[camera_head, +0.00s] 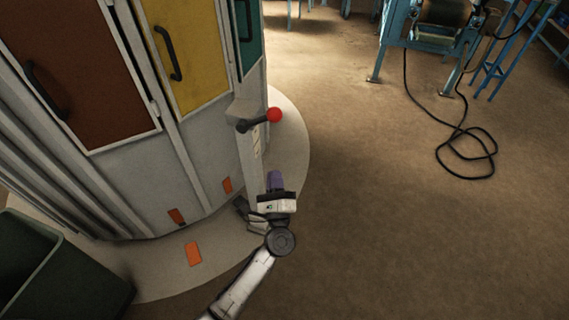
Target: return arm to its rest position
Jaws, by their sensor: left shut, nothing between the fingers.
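My left arm (243,284) reaches up from the bottom of the head view, left of the middle. Its gripper (274,179) is at the end, with purple fingers that are shut and hold nothing. The gripper is in front of the lower edge of the grey cabinet (215,140), below a lever with a red knob (274,115). The fingers appear apart from the knob. My right gripper is not in view.
The cabinet has brown, yellow (188,50) and green doors with dark handles. It stands on a pale round base (296,150) with orange patches. A dark green bin (60,285) is at lower left. A blue-framed machine (440,30) and black cable (465,150) are at upper right. Open floor lies right.

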